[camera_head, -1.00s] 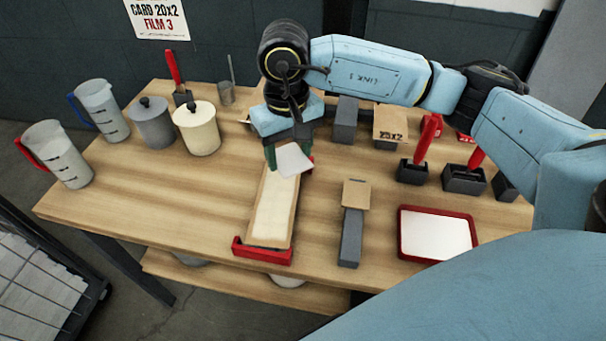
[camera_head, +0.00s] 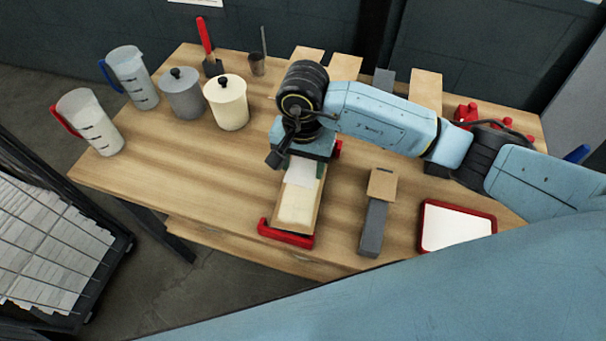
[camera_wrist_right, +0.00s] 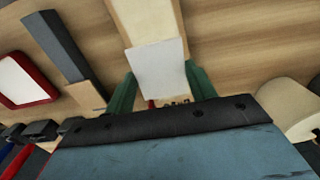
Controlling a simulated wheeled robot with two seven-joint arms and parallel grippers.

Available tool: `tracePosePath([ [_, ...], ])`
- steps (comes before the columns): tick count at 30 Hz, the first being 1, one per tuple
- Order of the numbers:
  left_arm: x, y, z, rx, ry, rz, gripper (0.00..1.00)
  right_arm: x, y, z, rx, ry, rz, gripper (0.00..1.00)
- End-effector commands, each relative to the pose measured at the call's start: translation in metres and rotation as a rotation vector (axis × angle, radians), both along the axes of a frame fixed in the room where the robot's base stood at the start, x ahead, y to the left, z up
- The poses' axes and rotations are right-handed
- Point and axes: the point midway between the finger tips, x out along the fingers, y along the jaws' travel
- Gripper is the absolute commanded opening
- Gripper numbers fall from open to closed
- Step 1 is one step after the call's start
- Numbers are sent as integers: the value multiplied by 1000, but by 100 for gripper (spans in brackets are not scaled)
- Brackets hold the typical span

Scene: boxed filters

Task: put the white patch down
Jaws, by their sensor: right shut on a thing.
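The white patch (camera_head: 300,172) is a thin, pale sheet in my right gripper (camera_head: 304,163). It is over the far half of a long wooden frame with a cream filling (camera_head: 297,208). In the right wrist view the patch (camera_wrist_right: 158,66) sticks out ahead of the two green fingers (camera_wrist_right: 162,90) and covers part of the frame (camera_wrist_right: 147,20). Whether the patch touches the cream surface cannot be told. The frame lies between red end holders (camera_head: 287,236); the far one is mostly hidden by my gripper. My left gripper is not in view.
Right of the frame are a grey bar with a wooden block (camera_head: 383,183) and a red tray with a white surface (camera_head: 456,227). Left and behind stand a cream canister (camera_head: 229,104), a grey canister (camera_head: 182,95) and two measuring jugs (camera_head: 92,122). The left table front is clear.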

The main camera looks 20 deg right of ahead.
Motion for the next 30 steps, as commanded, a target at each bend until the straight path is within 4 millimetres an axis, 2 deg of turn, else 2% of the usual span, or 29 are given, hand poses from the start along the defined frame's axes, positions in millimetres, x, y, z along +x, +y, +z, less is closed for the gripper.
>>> tracePosePath([
  [4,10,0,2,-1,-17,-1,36,0,0,-13,1,1,0,34],
  [13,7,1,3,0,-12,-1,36,0,0,-48,1,1,0,34],
  [20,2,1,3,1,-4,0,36,1,0,-50,0,-1,2,34],
  [30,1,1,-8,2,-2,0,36,-1,-1,-62,-1,2,2,34],
])
